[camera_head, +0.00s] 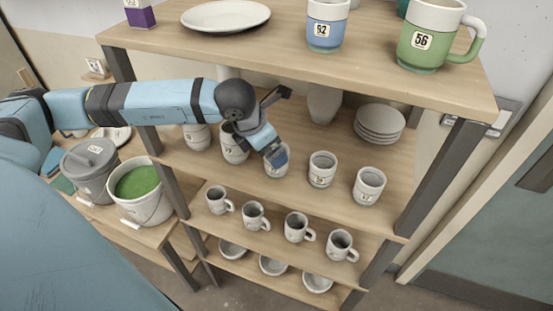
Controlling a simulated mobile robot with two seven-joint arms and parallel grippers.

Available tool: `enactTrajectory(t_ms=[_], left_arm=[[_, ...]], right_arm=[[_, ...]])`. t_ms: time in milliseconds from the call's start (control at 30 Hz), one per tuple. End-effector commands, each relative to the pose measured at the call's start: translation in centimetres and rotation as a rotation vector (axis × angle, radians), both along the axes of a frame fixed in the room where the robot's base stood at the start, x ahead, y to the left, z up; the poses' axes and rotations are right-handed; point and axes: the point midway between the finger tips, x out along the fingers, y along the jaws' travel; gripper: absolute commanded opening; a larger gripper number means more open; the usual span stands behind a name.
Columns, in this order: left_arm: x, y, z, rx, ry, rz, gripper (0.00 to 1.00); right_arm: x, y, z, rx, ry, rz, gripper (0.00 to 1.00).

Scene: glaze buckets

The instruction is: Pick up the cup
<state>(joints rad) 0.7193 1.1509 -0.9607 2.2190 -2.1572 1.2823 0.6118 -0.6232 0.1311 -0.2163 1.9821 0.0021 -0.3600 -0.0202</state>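A row of white cups stands on the middle shelf (300,194). My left arm reaches in from the left, and its gripper (276,156) points down at one white cup (276,171) in this row. The fingers overlap the cup's rim and hide its upper part. I cannot tell whether they are closed on it. The cup looks upright on the shelf. To its right stand two more cups, one nearer (322,171) and one farther along (369,186). To its left are another cup (234,152) and a partly hidden one (196,137). My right gripper is not in view.
The top shelf (300,60) holds a plate (226,15), a blue cup (326,28) and a green mug (430,38). Stacked plates (380,122) and a vase (323,104) stand behind the cups. Handled mugs (297,227) are below. A green glaze bucket (141,192) stands left.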

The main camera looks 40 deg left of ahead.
Motion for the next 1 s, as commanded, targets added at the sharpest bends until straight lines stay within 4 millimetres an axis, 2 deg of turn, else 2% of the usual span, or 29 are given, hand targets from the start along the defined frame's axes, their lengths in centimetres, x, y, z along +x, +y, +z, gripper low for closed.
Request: enactTrajectory(t_ms=[67,233,400,667,900,933,1000], left_arm=[[0.9,-0.4,0.3,-0.001,-0.002,0.000,0.95],[1.7,-0.7,-2.5,0.000,0.004,0.001,0.95],[2.4,-1.0,-4.3,0.000,0.001,0.001,0.95],[2.5,-1.0,-4.6,-0.001,-0.001,0.001,0.95],[2.5,-1.0,-4.6,0.000,0.000,0.001,0.40],[2.5,-1.0,-4.6,0.000,0.000,0.001,0.37],[2.5,-1.0,-4.6,-0.001,-0.001,0.001,0.37]], right_arm=[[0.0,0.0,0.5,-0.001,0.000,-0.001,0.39],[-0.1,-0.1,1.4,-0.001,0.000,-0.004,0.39],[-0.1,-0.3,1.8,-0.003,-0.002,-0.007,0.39],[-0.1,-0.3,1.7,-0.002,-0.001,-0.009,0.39],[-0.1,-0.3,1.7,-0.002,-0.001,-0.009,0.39],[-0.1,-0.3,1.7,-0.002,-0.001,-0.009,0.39],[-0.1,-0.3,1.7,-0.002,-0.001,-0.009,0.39]])
